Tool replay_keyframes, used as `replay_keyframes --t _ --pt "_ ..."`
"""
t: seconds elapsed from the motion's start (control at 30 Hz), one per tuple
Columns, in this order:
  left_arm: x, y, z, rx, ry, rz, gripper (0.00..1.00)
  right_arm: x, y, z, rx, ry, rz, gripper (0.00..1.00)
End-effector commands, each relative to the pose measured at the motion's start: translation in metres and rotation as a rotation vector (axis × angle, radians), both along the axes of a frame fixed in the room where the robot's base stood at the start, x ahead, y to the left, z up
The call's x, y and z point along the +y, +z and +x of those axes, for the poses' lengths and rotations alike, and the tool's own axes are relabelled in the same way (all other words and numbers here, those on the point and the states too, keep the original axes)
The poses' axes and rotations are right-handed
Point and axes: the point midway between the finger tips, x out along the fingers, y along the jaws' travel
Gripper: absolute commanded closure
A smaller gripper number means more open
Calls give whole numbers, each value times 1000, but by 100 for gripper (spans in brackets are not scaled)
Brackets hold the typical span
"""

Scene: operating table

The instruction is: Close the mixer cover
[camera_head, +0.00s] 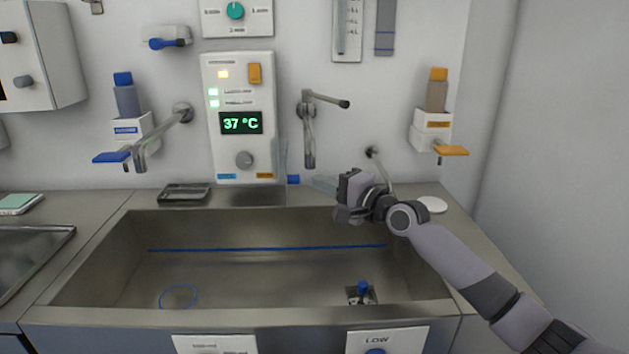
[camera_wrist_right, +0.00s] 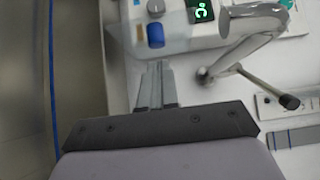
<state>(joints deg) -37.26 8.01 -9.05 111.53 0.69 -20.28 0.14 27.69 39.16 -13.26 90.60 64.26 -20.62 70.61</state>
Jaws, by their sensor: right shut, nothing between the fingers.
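The mixer panel (camera_head: 240,165) is a white box on the back wall with a green 37 °C display (camera_head: 241,123). A clear cover (camera_head: 283,158) stands out from its right side, swung open, with a blue handle (camera_head: 293,180) at its lower edge. My right gripper (camera_head: 318,182) is just right of the blue handle, fingers pointing left, shut and empty. In the right wrist view, the shut fingertips (camera_wrist_right: 158,66) point at the blue handle (camera_wrist_right: 155,34), with a small gap apparent. The clear cover shows faintly around the handle. My left gripper is out of view.
A steel faucet (camera_head: 309,130) with a lever sits on the wall right of the panel. A second spout (camera_head: 160,135) is at the left. The steel sink (camera_head: 270,280) lies below, and a small metal tray (camera_head: 184,193) rests on its back rim.

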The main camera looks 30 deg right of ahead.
Motion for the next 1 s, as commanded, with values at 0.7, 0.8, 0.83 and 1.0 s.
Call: replay_keyframes --t 0.7,0.8,0.83,1.0 --pt "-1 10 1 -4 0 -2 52 19 1 10 -1 -2 -1 100" --pt "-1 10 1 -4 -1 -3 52 20 1 10 -1 -3 0 100" --pt "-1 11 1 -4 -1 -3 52 20 1 11 -1 -3 0 100" --pt "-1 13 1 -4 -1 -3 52 23 1 14 -2 -7 2 100"
